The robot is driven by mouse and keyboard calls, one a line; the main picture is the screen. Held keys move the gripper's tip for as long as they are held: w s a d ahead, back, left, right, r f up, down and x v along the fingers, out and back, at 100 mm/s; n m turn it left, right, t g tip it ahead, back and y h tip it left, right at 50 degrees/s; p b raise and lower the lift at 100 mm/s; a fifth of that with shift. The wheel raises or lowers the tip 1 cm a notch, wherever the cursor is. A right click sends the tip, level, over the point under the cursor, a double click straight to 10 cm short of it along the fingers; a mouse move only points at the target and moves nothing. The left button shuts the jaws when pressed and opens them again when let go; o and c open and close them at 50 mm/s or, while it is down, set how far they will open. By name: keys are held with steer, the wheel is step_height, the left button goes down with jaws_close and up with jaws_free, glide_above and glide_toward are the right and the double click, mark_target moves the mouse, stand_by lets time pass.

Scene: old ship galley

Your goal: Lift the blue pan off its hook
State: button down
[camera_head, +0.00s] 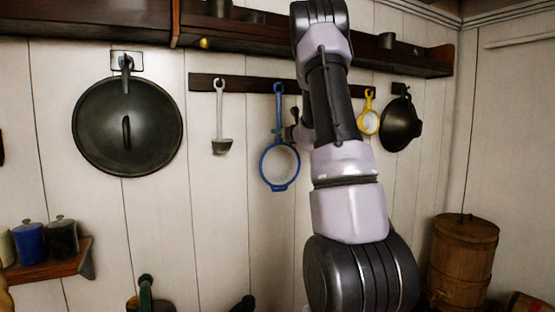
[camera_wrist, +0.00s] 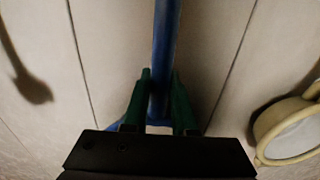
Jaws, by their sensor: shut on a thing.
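The blue pan (camera_head: 279,188) hangs upright against the white plank wall, its round end low and its handle rising to the dark hook rail (camera_head: 235,85). The top of its handle is at the rail; I cannot make out whether it rests on the hook. My gripper (camera_head: 279,131) is at the handle, just above the round part, mostly hidden by my arm. In the wrist view, its green fingers (camera_wrist: 160,78) are on both sides of the blue handle (camera_wrist: 165,45) and shut on it.
A grey ladle (camera_head: 221,146) hangs to the left and a yellow pan (camera_head: 369,121) to the right, close to my arm. A wooden shelf (camera_head: 260,35) runs above.

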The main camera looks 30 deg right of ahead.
steer(key=shift+r, duration=0.3)
stand_by(0.4)
steer(key=shift+r, duration=0.4)
steer(key=shift+s, duration=0.1)
steer(key=s, duration=0.8)
steer(key=shift+s, duration=0.15)
stand_by(1.1)
steer(key=shift+s, duration=0.1)
